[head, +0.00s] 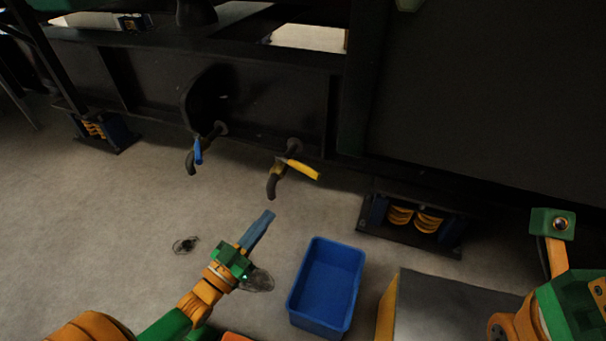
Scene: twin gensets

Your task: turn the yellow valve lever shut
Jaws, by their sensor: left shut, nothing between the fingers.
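The yellow valve lever (303,169) is on a dark pipe with a downturned spout (272,186), low on the black genset frame. The lever points to the right and slightly down, across the pipe. My left gripper (266,219) is in front of and below this valve, apart from it. Its fingers are together and hold nothing. My right arm shows at the lower right edge; its gripper fingers are not visible.
A blue-levered valve (198,150) is left of the yellow one. A blue bin (327,284) stands on the floor right of my left gripper. A spring mount (414,219) is under the frame at right. Dark stains (186,244) mark the floor. Floor at left is clear.

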